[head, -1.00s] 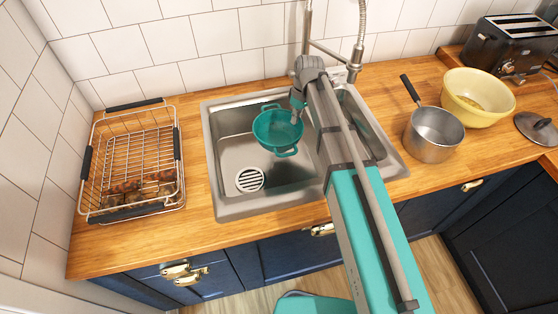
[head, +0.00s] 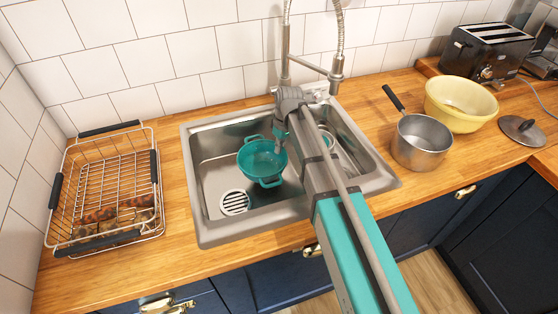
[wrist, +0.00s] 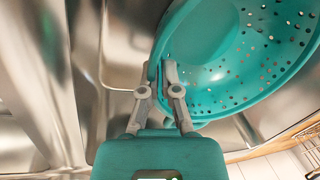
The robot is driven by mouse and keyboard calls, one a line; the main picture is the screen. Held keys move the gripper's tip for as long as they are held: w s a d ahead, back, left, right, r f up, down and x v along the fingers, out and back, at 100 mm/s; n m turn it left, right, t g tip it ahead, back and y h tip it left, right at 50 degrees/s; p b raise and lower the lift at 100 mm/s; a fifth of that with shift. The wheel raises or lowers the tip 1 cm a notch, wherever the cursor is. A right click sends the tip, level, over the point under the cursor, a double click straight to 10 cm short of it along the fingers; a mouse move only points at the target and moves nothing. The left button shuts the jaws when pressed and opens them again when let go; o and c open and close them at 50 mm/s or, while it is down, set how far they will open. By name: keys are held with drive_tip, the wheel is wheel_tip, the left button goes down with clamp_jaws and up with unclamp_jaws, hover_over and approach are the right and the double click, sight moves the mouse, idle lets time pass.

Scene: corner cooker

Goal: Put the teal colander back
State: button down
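The teal colander (head: 262,160) is in the left basin area of the steel sink (head: 215,228), with its open side up. Whether it touches the basin floor I cannot tell. My gripper (head: 277,140) reaches its right rear rim from above. In the wrist view my gripper (wrist: 160,75) has one finger inside and one outside the rim of the colander (wrist: 225,70), close against the wall, so it looks shut on it. The colander's holes and part of its inside show there.
A wire dish rack (head: 105,190) holding brownish items stands left of the sink. The tap (head: 337,65) rises behind the sink. A saucepan (head: 427,143), yellow bowl (head: 460,105), lid (head: 522,130) and toaster (head: 487,52) stand to the right. My arm partly hides the right basin.

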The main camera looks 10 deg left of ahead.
sight(279, 156)
drive_tip(key=shift+f, duration=0.2)
idle(0.3)
drive_tip(key=shift+w+d+b+x, duration=0.1)
drive_tip(key=shift+w+b+x, duration=0.05)
drive_tip(key=shift+b+x, duration=0.8)
drive_tip(key=shift+w+d+b+x, duration=0.1)
drive_tip(key=shift+w+b+x, duration=0.05)
drive_tip(key=shift+b+x, duration=0.75)
drive_tip(key=shift+f, duration=0.2)
drive_tip(key=c, duration=0.8)
unclamp_jaws()
drive_tip(key=shift+r, duration=0.2)
drive_tip(key=p+v, duration=1.1)
drive_tip(key=v, duration=0.1)
drive_tip(key=shift+p, duration=0.35)
